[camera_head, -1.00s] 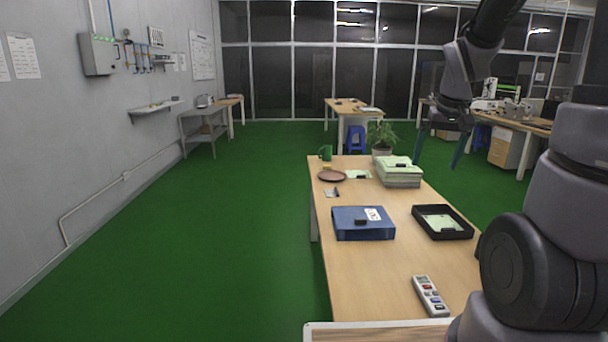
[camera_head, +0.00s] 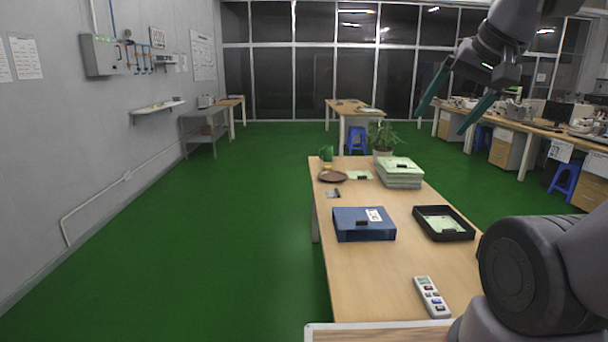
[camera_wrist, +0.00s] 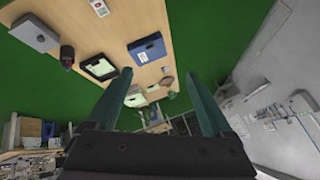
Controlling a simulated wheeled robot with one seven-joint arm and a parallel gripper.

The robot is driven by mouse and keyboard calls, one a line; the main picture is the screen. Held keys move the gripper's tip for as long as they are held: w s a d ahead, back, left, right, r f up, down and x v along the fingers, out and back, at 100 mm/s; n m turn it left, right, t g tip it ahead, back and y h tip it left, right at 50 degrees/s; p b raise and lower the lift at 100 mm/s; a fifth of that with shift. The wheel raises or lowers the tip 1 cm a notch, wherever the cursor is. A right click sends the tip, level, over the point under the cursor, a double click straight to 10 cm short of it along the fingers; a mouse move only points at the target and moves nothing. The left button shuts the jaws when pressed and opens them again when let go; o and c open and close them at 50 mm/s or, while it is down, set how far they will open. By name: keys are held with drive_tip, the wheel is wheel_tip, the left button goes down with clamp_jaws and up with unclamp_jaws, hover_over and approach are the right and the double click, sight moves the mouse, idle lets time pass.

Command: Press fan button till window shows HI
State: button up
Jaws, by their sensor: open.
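A white handheld controller (camera_head: 431,297) with a small greenish window and several coloured buttons lies on the near right part of the wooden table (camera_head: 375,275). I take it for the fan control; the window's text is too small to read. In the wrist view a small white device with a red mark (camera_wrist: 100,7), apparently the same controller, shows at the top edge. My gripper (camera_head: 441,122) is open and empty, raised in the air at the upper right, well away from the controller. Its two teal fingers also show spread apart in the wrist view (camera_wrist: 159,74).
A blue binder (camera_head: 350,228) and a black tray (camera_head: 462,235) lie beyond the controller. Farther back are a green stack (camera_head: 401,178), a brown plate (camera_head: 331,177), a green mug (camera_head: 326,153) and a potted plant (camera_head: 382,137). The table around the controller is clear.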

clamp_jaws()
idle(1.5)
